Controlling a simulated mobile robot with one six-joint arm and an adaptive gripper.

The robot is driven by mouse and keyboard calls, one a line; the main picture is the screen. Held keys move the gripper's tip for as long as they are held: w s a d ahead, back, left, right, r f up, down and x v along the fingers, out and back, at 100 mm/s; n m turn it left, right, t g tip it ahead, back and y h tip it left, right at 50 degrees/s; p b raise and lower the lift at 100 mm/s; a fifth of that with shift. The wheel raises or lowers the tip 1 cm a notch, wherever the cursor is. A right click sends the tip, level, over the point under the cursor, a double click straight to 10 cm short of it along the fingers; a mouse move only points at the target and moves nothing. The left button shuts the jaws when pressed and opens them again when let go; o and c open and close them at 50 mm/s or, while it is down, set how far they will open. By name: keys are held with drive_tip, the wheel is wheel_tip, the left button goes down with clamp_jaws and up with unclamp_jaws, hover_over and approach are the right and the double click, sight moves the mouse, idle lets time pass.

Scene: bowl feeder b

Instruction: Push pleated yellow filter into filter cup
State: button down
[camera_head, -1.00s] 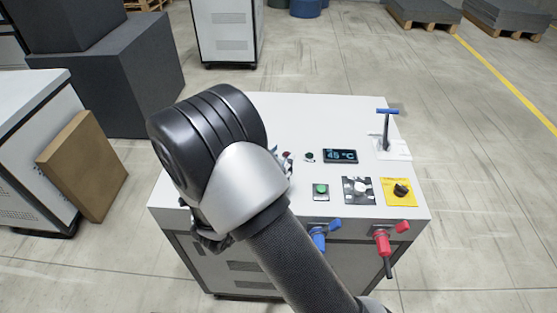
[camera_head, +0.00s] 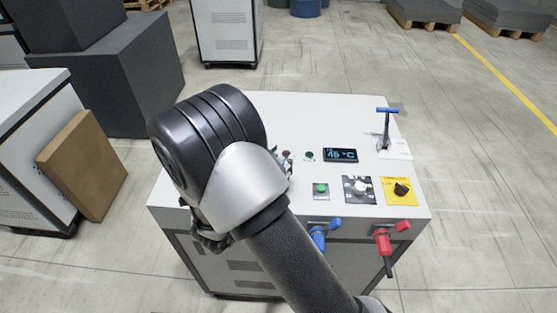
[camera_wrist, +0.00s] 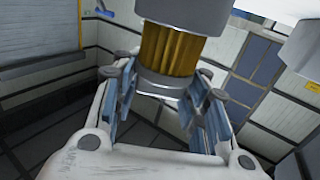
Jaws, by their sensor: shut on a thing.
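The pleated yellow filter (camera_wrist: 168,52) shows in the wrist view, with a pale smooth cap (camera_wrist: 165,85) at its near end. Its far end meets the grey round filter cup (camera_wrist: 182,14) at the top of the picture and is hidden inside the rim; most of the pleats are still visible below it. My gripper (camera_wrist: 165,95) is shut on the filter, its fingers on either side of the near cap. In the head view my arm hides the gripper, filter and cup.
A white machine cabinet (camera_head: 285,110) stands in front of me, with a display (camera_head: 340,155), knobs, a blue-handled lever (camera_head: 386,128), and blue (camera_head: 319,238) and red valves (camera_head: 383,242). A second pale cylinder (camera_wrist: 302,52) is at right in the wrist view.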

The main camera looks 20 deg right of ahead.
drive_tip(key=shift+f+b, duration=1.4)
drive_tip(key=shift+f, duration=0.6)
idle(5.4)
drive_tip(key=shift+r, duration=0.15)
idle(0.4)
